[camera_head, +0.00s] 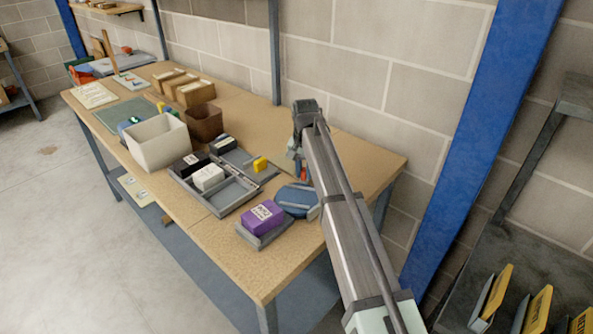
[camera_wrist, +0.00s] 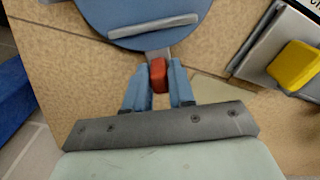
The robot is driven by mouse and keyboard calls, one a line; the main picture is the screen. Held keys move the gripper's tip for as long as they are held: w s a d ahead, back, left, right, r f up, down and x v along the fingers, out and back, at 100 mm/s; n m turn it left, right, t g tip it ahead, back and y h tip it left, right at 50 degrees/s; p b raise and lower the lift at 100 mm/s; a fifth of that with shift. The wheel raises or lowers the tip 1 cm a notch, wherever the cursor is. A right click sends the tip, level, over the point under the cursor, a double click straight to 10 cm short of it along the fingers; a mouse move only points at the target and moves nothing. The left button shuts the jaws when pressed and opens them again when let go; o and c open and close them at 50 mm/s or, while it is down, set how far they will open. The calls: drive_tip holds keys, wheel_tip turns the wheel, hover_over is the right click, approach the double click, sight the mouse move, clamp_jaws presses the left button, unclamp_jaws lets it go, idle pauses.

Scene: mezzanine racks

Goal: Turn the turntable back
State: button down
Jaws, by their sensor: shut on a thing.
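The turntable is a round blue disc (camera_head: 290,196) near the right end of the wooden table, partly hidden by my arm. In the wrist view the disc (camera_wrist: 135,14) fills the top, with a light grey bar (camera_wrist: 155,29) lying across it. A short grey arm sticks out from its edge and ends in a red knob (camera_wrist: 158,75). My gripper (camera_wrist: 158,76) is shut on the red knob, one blue finger on each side. In the head view my gripper (camera_head: 301,172) is at the disc's far side, mostly hidden behind my arm.
A purple box (camera_head: 261,214) sits on a grey holder just left of the disc. A grey compartment tray (camera_head: 233,196) holds black and white boxes; a yellow block (camera_head: 260,164) is at its right. A white bin (camera_head: 158,143) stands farther left. The table's right corner is bare.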

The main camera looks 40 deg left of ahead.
drive_tip(key=d+m, duration=0.1)
drive_tip(key=w+d+m, duration=0.1)
drive_tip(key=m, duration=0.1)
drive_tip(key=shift+d, duration=0.3)
drive_tip(key=shift+d+m, duration=0.85)
drive_tip(key=shift+m, duration=0.65)
drive_tip(key=c, duration=1)
unclamp_jaws()
drive_tip(key=shift+c, duration=0.2)
drive_tip(key=shift+r, duration=0.1)
wheel_tip(320, 180, up, 14)
drive_tip(key=shift+f, duration=0.2)
